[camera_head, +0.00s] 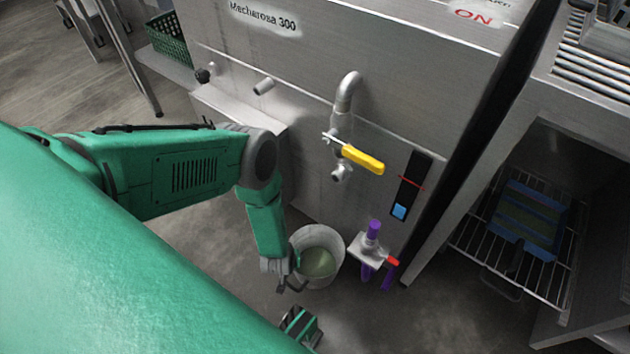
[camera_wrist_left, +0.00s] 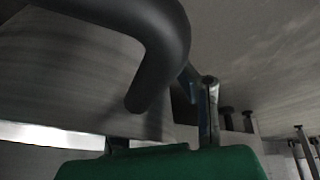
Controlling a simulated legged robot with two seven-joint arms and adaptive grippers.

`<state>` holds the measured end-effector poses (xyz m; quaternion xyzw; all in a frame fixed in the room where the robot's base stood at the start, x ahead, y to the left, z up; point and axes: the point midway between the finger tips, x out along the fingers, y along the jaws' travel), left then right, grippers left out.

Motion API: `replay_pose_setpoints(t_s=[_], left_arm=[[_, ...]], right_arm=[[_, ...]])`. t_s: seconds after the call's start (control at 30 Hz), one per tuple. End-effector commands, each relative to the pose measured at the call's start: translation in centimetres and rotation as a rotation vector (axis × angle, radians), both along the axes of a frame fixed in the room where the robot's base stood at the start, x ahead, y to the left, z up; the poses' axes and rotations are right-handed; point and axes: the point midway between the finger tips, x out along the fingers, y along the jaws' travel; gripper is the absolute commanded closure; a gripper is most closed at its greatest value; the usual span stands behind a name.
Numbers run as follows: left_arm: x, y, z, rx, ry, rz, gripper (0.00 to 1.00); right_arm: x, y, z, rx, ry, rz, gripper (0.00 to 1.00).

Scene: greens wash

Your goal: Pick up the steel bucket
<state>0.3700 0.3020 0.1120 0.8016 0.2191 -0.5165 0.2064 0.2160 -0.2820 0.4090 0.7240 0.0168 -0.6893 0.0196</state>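The steel bucket (camera_head: 317,237) stands on the floor in front of the steel machine, in the lower middle of the head view. It holds murky greenish liquid. My left gripper (camera_head: 285,284) is at the bucket's left rim; whether it touches the rim is unclear. In the left wrist view, a grey curved wall, likely the bucket (camera_wrist_left: 70,70), fills the upper left, close behind a thick dark curved bar. The finger gap is not clear in either view.
A stand with purple parts and a red lever (camera_head: 370,250) is just right of the bucket. A tap with a yellow handle (camera_head: 362,159) sticks out of the machine (camera_head: 250,60) above. A wire rack (camera_head: 470,240) is at right.

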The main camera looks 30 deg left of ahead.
Motion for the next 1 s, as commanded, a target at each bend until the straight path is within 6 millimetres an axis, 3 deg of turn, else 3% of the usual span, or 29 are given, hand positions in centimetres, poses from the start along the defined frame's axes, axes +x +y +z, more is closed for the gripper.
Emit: replay_pose_setpoints(t_s=[0.23,0.27,0.3,0.33,1.0], left_arm=[[0.10,0.08,-0.12,0.000,0.000,0.000,0.73],[0.10,0.08,-0.11,0.000,0.000,0.000,0.80],[0.10,0.08,-0.11,0.000,0.000,0.000,0.94],[0.10,0.08,-0.11,0.000,0.000,0.000,1.00],[0.47,0.16,0.69,0.000,-0.003,-0.001,1.00]], right_arm=[[0.03,0.00,-0.04,0.000,-0.001,0.000,0.60],[0.03,0.00,-0.03,0.000,-0.001,0.000,0.60],[0.03,0.00,-0.03,0.000,-0.001,0.000,0.60],[0.03,0.01,-0.03,0.000,-0.001,0.000,0.60],[0.03,0.00,0.45,0.000,-0.001,0.000,0.60]])
